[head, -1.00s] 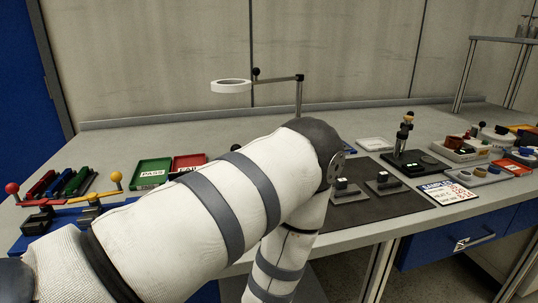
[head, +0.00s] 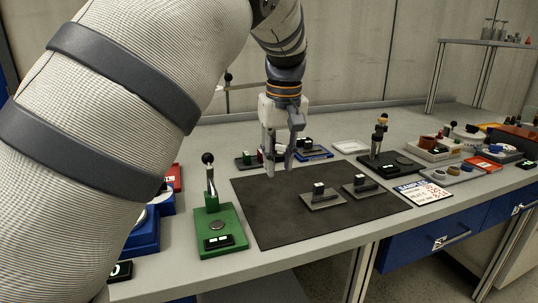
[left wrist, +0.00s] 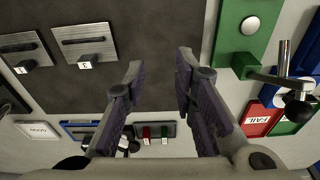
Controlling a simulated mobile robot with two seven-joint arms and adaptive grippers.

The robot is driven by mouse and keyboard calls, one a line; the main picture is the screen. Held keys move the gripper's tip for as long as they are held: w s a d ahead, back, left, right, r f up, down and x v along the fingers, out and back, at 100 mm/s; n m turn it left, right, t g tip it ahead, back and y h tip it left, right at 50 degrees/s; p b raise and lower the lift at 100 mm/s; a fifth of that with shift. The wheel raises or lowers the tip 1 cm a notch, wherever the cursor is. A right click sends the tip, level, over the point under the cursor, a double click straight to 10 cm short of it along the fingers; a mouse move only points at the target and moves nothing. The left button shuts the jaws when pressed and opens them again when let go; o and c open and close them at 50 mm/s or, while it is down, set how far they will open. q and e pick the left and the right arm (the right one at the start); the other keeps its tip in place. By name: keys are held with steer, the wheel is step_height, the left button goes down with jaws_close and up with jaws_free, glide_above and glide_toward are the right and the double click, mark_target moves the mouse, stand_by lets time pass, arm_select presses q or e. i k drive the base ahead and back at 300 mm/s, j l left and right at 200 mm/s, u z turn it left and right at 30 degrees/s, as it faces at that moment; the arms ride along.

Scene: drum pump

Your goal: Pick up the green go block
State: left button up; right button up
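The green go block (left wrist: 164,132) appears to be the small green piece beside a red block (left wrist: 147,132) on a grey holder (left wrist: 155,142), seen between my left fingers in the left wrist view. In the head view a small green piece (head: 260,156) shows on the holder, left of and behind my gripper, partly hidden. My left gripper (head: 280,169) points down above the back of the dark mat, open and empty. In the left wrist view its fingertips (left wrist: 160,60) are apart over the mat. My right gripper is not in view.
The dark mat (head: 270,225) carries two grey blocks on plates (head: 322,196). A green lever stand (head: 220,225) is at left, a blue tray (head: 318,153) behind the mat, and a black stand (head: 380,163) at right. The mat's front is clear.

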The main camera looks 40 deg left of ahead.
mark_target(247, 156)
steer(key=i+j, duration=0.15)
steer(key=j, duration=0.25)
steer(key=i+j, duration=0.1)
steer(key=j, duration=0.25)
steer(key=i+j, duration=0.15)
steer(key=j, duration=0.25)
